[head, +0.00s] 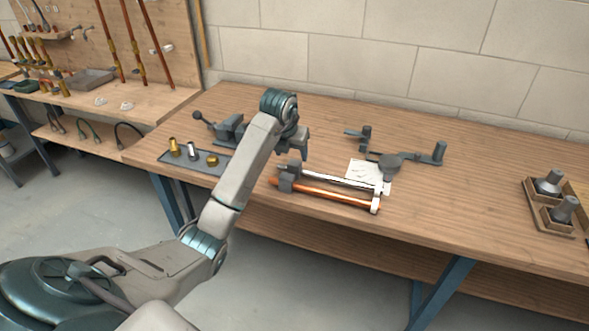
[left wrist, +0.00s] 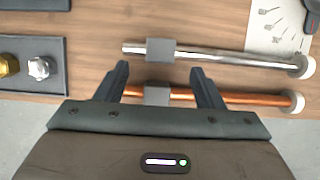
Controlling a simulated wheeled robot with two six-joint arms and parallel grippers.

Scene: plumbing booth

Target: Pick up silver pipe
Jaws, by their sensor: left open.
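The silver pipe (head: 350,180) lies level across a low holder on the workbench, behind a parallel copper pipe (head: 325,194). In the left wrist view the silver pipe (left wrist: 220,56) runs from a grey block (left wrist: 160,50) to a white round end piece (left wrist: 302,67). My left gripper (left wrist: 160,67) is open and empty. Its two fingers are spread on either side of the grey blocks, with their tips just short of the silver pipe in that view. The fingers partly cover the copper pipe (left wrist: 255,98). Their height above the pipes cannot be told. My right gripper is not in view.
A grey tray (head: 210,166) with brass and silver fittings lies to the left, near a vise (head: 228,128). A white sheet (head: 360,170) and a dark tool (head: 415,158) lie behind the pipes. Wooden boxes (head: 540,205) stand far right. The bench between is clear.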

